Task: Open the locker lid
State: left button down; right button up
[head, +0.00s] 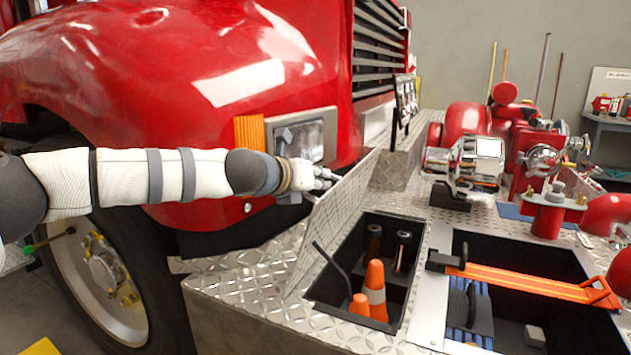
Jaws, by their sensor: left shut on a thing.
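The locker lid (335,216) is a diamond-plate metal panel. It stands raised and steeply tilted along the left side of the open locker (320,293). My left gripper (330,180) comes in from the left and is shut on the lid's upper edge. Its fingertips are small in the view and partly hidden by the lid. Inside the locker are orange cones (375,285), one with a white band, dark cylinders with shiny tops (402,248) and a dark bar. My right gripper is out of view.
The red truck body (220,70) and headlight (305,135) lie close behind my left arm. Right of the locker is an open black bay (515,258) with an orange strap (530,283) and blue hose. Red and chrome pump fittings (480,157) stand behind.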

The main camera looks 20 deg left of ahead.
pick_arm(q)
jog(key=shift+f, duration=0.2)
jog(key=c, duration=1.9)
grip_release()
jog(key=shift+c, duration=0.2)
jog(key=shift+s+r, duration=0.1)
jog(key=shift+r, duration=0.05)
jog(key=v, duration=1.2)
